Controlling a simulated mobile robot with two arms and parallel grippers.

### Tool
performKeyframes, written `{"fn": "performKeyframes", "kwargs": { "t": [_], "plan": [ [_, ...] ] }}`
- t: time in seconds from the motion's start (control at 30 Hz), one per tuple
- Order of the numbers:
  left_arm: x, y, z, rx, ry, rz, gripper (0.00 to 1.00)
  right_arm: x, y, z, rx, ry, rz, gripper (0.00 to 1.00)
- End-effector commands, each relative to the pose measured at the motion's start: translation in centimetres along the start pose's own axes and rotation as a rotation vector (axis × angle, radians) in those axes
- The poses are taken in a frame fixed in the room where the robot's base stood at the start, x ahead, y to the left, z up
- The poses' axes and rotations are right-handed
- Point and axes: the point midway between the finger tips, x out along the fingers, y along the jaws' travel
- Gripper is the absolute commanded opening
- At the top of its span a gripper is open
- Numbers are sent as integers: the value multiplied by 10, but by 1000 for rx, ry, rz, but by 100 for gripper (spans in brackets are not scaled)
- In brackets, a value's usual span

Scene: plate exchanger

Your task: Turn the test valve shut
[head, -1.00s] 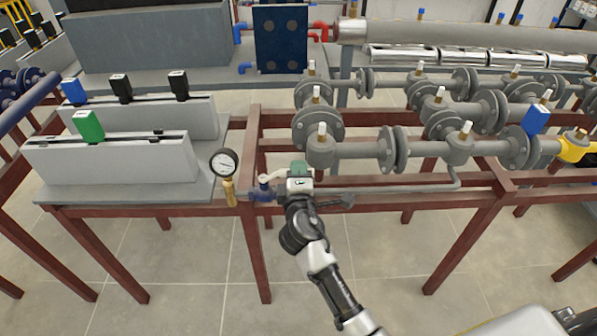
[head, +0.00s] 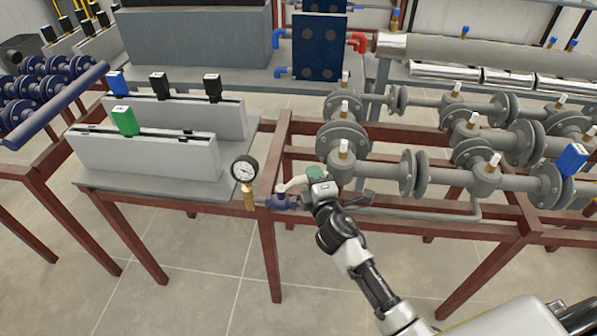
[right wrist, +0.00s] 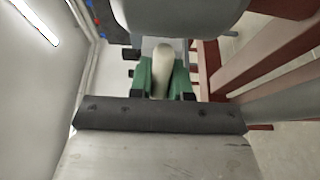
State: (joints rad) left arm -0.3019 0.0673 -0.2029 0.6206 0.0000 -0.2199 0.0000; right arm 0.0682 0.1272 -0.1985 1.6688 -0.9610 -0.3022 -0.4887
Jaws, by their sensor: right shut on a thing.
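The test valve (head: 282,202) is a small blue body on the pipe by the red frame, with a cream lever (head: 291,185) on top. The lever points right and slightly upward in the head view. My right gripper (head: 312,177), with green finger pads, is shut on the lever's end. In the right wrist view the lever (right wrist: 162,68) shows as a pale rounded bar between the green pads of the gripper (right wrist: 162,82). The fingers hide the lever's tip. My left gripper is out of view.
A pressure gauge (head: 244,170) on a brass stem stands just left of the valve. Grey flanged pipes (head: 390,178) run close by on the right. A bench (head: 145,185) with grey blocks is at left. The tiled floor in front is clear.

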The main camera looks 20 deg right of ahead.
Motion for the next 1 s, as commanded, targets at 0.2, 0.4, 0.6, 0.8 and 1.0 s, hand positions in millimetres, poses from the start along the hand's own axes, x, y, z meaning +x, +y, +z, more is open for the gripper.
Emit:
{"fn": "performKeyframes", "kwargs": {
  "t": [0.2, 0.4, 0.6, 0.8, 1.0],
  "plan": [
    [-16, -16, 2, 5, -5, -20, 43, 7, 2, 12, -5, 126, 0, 0],
    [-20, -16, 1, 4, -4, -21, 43, 13, 1, 11, -3, 212, 0, 0],
    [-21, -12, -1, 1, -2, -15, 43, 17, 0, 10, -1, 253, 1, 0],
    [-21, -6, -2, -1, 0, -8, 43, 17, 0, 9, -1, 261, 1, 0],
    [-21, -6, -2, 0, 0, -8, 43, 17, 0, 9, -1, 260, 1, 0]
  ]
}}
